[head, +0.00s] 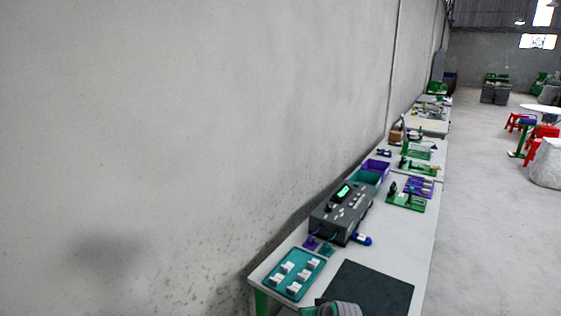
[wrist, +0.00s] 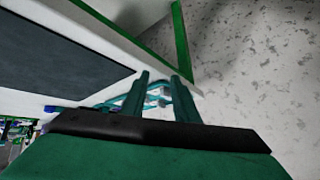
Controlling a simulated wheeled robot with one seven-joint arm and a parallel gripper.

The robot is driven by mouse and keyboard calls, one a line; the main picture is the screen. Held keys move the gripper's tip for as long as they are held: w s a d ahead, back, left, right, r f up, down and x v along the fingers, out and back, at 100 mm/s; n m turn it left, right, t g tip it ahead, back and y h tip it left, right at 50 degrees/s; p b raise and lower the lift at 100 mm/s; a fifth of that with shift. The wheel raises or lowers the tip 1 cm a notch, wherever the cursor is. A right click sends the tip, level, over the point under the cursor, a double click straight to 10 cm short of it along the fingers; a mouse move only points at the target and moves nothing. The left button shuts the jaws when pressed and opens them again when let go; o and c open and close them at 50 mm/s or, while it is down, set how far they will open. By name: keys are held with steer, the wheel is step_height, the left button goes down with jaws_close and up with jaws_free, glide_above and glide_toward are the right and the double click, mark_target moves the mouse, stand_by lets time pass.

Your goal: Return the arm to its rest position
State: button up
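My gripper (wrist: 163,76) shows in the wrist view, with two dark green fingers standing apart. Light teal bars show beside and between the fingers, and I cannot tell whether they belong to the gripper. I see nothing clearly held. The fingers are near the edge of the white table (wrist: 120,38), with pale floor beyond. In the head view, a grey and green rounded part, likely of my arm, shows at the bottom edge, over the near side of the dark mat (head: 370,288). The gripper itself cannot be made out there.
The table runs along a grey wall. On it are a teal tray (head: 321,262) with several white pieces, a grey device (head: 325,226), a blue item (head: 362,239) and a purple bin (head: 377,165). Open floor (head: 490,260) lies to the right, with red stools (head: 534,148) farther off.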

steer(key=s+a+f+m+t, duration=0.2)
steer(key=s+a+f, duration=0.7)
steer(key=s+f, duration=0.2)
steer(key=s+a+f+m+t+h, duration=0.1)
steer(key=s+a+f+t+h, duration=0.15)
steer(key=s, duration=1.05)
steer(key=s+r+t, duration=0.1)
steer(key=s+r, duration=0.1)
steer(key=s, duration=0.6)
steer(key=s+r, duration=0.3)
steer(key=s, duration=0.5)
steer(key=s+d+r+n+t, duration=0.1)
steer(key=s+d+r+t, duration=0.1)
steer(key=s+r, duration=1)
steer(key=shift+s, duration=0.3)
